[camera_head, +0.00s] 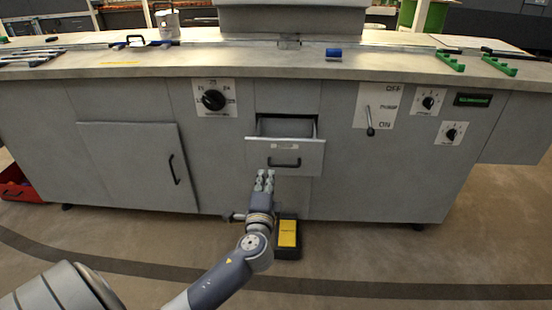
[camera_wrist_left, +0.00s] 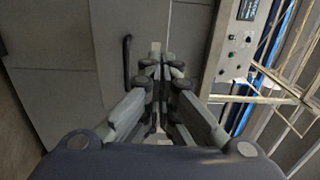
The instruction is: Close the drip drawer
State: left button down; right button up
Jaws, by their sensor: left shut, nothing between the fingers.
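The drip drawer (camera_head: 303,163) is a small grey drawer in the middle of the washer's front, below the worktop. It is pulled out, with its dark inside visible above the front panel. Its front has a black handle (camera_head: 285,163) and a small label. In the left wrist view, the closed fingertips (camera_wrist_left: 160,50) point at grey panels, beside a black bar handle (camera_wrist_left: 127,62). My right gripper is out of view.
A cabinet door (camera_head: 135,165) with a black handle is left of the drawer. A rotary knob (camera_head: 213,100) and a lever (camera_head: 370,122) flank the drawer. A black box with a yellow top (camera_head: 287,233) sits on the floor below. A blue object (camera_head: 333,54) lies on the worktop.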

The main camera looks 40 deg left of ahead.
aim_at(270, 144)
pick_arm(q)
jog(key=b+x, duration=0.1)
jog(key=x, duration=1.1)
jog(key=shift+w+a+b, duration=0.2)
jog(key=shift+w+b, duration=0.1)
jog(key=shift+w, duration=0.1)
jog(key=shift+w+a, duration=0.3)
jog(key=shift+w, duration=0.2)
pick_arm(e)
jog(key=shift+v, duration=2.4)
